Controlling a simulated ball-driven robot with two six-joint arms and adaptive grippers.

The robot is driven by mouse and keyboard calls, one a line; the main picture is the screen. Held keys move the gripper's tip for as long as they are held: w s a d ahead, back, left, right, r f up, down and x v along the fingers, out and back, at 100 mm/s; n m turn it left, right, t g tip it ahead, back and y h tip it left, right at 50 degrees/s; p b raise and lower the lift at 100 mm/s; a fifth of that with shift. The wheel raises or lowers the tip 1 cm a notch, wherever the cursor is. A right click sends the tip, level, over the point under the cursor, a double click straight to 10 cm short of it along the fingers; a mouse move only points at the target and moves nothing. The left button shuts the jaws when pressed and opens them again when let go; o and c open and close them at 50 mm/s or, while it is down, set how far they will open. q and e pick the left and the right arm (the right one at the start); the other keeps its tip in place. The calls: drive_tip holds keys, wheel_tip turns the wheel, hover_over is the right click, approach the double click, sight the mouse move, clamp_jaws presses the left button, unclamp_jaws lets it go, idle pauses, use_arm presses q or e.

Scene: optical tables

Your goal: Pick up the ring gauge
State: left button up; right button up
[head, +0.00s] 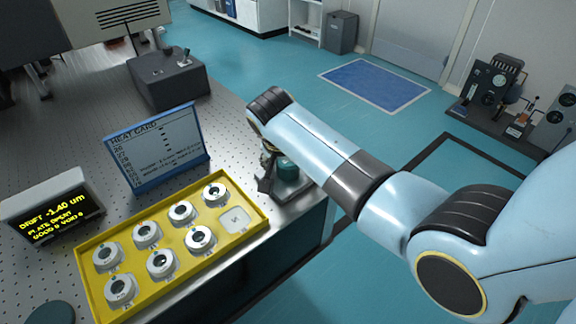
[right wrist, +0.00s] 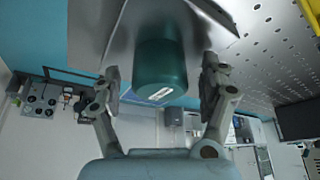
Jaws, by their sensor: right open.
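Several pale metal rings with dark bores sit in a yellow tray (head: 172,240) on the optical table; one is the ring gauge (head: 200,239) nearest the empty slot (head: 235,220). A dark teal cylinder (head: 287,168) stands on a grey metal plate (head: 293,190) at the table's right corner. My right gripper (head: 268,178) is at this cylinder, partly hidden by my arm. In the right wrist view the open fingers (right wrist: 160,72) stand on either side of the teal cylinder (right wrist: 160,62), with gaps visible. I cannot tell whether the cylinder is a ring gauge. My left gripper is not in view.
A blue-framed heat card (head: 155,150) stands behind the tray. A drift display (head: 52,210) is at the left, with a dark teal disc (head: 50,313) in front. A dark box (head: 167,80) stands at the back. Open floor lies beyond the table's right edge.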

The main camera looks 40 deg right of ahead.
drive_tip(key=c, duration=1.3)
drive_tip(key=shift+c, duration=1.3)
drive_tip(key=shift+r, duration=0.15)
